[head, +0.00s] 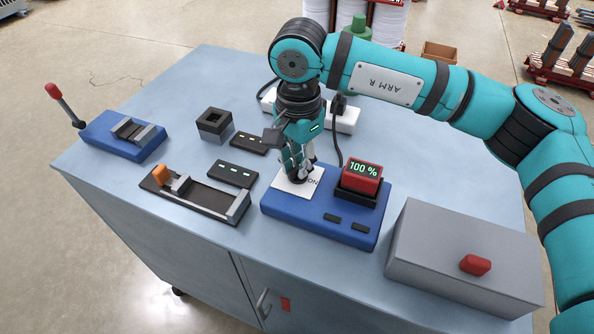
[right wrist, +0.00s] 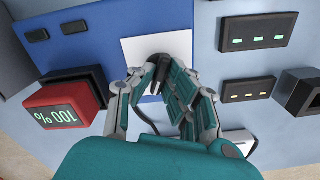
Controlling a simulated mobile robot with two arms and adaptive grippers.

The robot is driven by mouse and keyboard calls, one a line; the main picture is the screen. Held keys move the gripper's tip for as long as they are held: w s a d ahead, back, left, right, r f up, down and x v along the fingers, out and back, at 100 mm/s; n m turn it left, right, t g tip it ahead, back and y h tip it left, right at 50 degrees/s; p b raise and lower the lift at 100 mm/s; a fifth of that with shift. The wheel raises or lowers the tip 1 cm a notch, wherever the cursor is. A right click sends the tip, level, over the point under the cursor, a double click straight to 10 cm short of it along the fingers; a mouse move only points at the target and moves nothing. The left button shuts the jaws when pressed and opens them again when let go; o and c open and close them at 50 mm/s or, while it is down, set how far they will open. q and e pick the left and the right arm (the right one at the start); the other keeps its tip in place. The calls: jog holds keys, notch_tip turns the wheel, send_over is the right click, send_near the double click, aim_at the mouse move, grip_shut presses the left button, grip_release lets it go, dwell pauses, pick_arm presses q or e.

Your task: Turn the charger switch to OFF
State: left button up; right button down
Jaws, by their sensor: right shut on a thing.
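The blue charger (head: 292,213) stands on the table and also fills the middle of the right wrist view (right wrist: 110,50). Its white switch plate (head: 288,188) shows the letters "ON" at its right side. The dark switch knob (right wrist: 158,70) sits on this plate. My right gripper (head: 297,176) points down over the plate and is shut on the knob; in the right wrist view its fingers (right wrist: 162,80) close around it. The fingers hide much of the knob and part of the plate's lettering. My left gripper is not in view.
A red battery (head: 362,177) reading "100 %" sits in the charger right of the plate. A grey box (head: 430,245) with a red knob stands at right. An orange-ended slide fixture (head: 205,200), a blue lever base (head: 115,140) and a dark socket block (head: 214,122) stand left.

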jog(key=shift+n, duration=0.4)
jog(key=shift+f+n+b, duration=0.2)
jog(key=shift+n+b, duration=0.5)
jog(key=shift+r+n, duration=0.1)
jog(key=shift+n, duration=0.5)
